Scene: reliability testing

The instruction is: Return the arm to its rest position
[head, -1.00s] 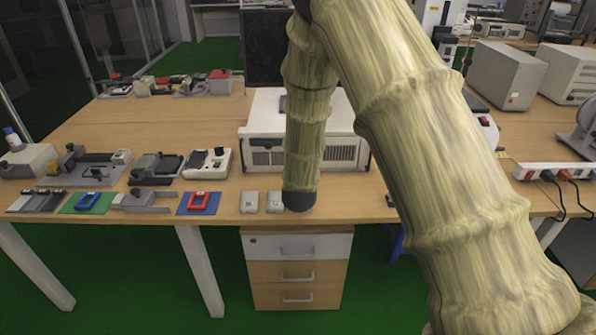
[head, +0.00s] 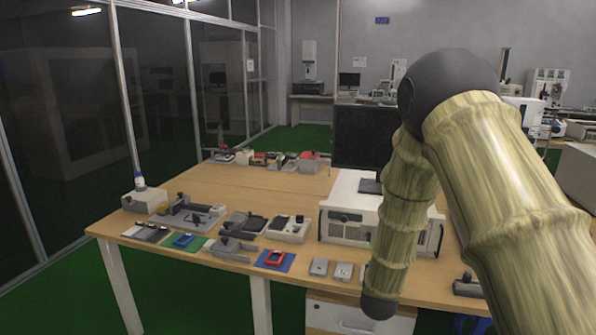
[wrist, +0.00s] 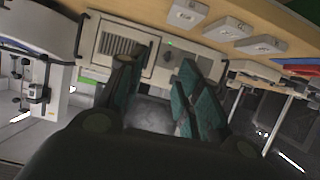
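My arm (head: 510,190), with a streaked, bark-like yellow-brown surface, covers the right of the head view. It rises to a dark round joint (head: 446,85), and another link hangs down to a dark rounded end at the table's front edge. My gripper does not show in the head view. In the wrist view my gripper (wrist: 155,75) has its green-grey fingers spread apart with nothing between them. The wrist view is tilted, with the worktop edge and a white box beyond the fingers.
A wooden table (head: 255,185) holds a white instrument box (head: 345,207), a red device on a blue mat (head: 275,258), a blue device (head: 183,240) and several small machines. Small grey boxes (head: 319,267) lie near the front edge. A drawer unit (head: 340,318) stands below. Glass partitions stand left.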

